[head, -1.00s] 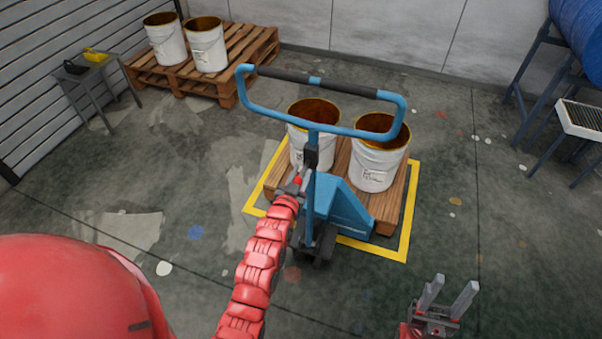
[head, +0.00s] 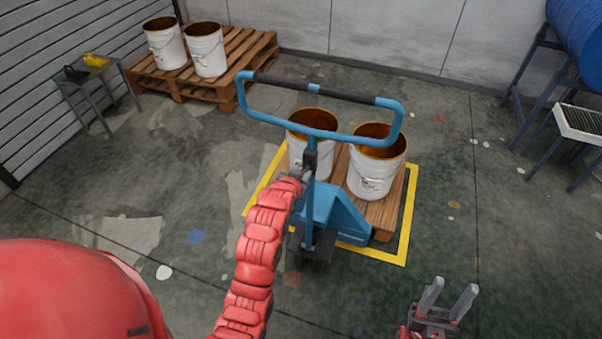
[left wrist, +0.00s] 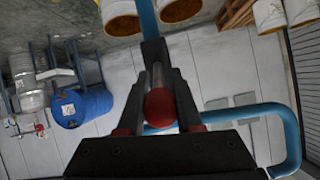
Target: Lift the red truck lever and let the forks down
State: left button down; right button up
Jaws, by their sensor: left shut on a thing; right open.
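The blue pallet truck (head: 330,208) stands with its looped handle (head: 246,97) upright, at the middle of the head view. The red knob of its lever (left wrist: 160,108) sits between the fingers of my left gripper (left wrist: 158,92) in the left wrist view, and the gripper is shut on it. In the head view my left gripper (head: 304,179) is at the handle post, and the knob is hidden there. The forks are hidden under the wooden pallet (head: 388,213). My right gripper (head: 447,300) is open and empty at the lower right, away from the truck.
Two white buckets (head: 377,176) stand on the pallet inside a yellow floor outline (head: 408,220). Another pallet (head: 250,48) with two buckets is at the back left, beside a small grey table (head: 88,82). A blue drum (head: 580,35) is on a rack at right.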

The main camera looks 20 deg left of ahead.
pick_arm(q)
jog(key=shift+r, duration=0.1)
jog(key=c, duration=0.6)
grip_release()
jog(key=shift+s, duration=0.1)
jog(key=shift+s+r, duration=0.1)
jog(key=shift+s, duration=0.15)
jog(key=p+v, duration=1)
jog(key=v, duration=0.6)
jog(key=shift+s+r+p, duration=0.15)
jog(key=shift+s+p, duration=0.1)
jog(key=shift+p, duration=0.05)
